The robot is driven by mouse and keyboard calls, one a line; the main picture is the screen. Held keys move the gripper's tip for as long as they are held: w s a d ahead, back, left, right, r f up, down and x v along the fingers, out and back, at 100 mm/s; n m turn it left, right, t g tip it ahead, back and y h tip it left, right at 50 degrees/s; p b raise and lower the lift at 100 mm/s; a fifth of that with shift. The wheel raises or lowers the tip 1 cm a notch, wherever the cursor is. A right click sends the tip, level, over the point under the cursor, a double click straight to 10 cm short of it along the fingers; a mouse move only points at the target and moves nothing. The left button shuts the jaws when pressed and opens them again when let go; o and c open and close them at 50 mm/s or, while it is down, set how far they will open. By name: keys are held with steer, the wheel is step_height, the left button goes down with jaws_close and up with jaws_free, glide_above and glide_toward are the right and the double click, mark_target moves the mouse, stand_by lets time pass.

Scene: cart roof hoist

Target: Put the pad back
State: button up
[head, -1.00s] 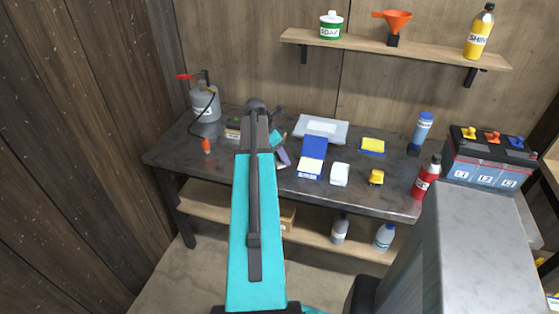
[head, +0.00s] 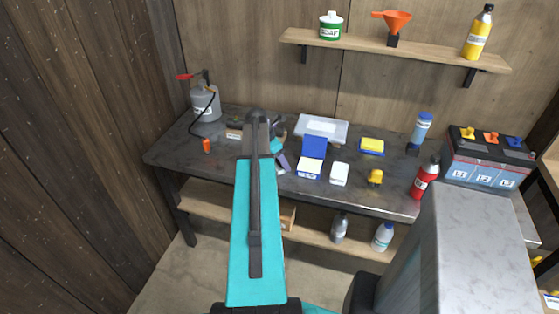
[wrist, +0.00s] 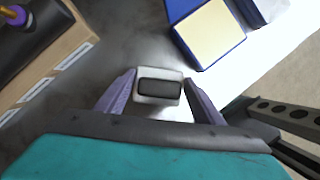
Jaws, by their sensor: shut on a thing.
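My gripper (wrist: 160,84) shows in the wrist view with its two purple fingers shut on a small pale grey block with a dark face, which I take for the pad (wrist: 159,88). In the head view one purple finger of my gripper (head: 282,161) shows over the bench, and my arm hides most of the rest. An open blue box (head: 314,148) with a pale inside stands just right of my gripper. The box also shows at the upper right in the wrist view (wrist: 207,35), apart from the pad.
On the bench (head: 400,203) are a white block (head: 339,174), a yellow-and-blue piece (head: 372,146), a small yellow thing (head: 375,177), a clear-lidded case (head: 320,128) and a red bottle (head: 423,179). A grey can (head: 205,104) stands at the left. A battery (head: 487,168) is at the right.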

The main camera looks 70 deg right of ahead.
steer(key=shift+f, duration=0.15)
steer(key=o, duration=1)
steer(key=shift+c, duration=0.2)
steer(key=b+v, duration=0.2)
steer(key=v, duration=1)
stand_by(0.5)
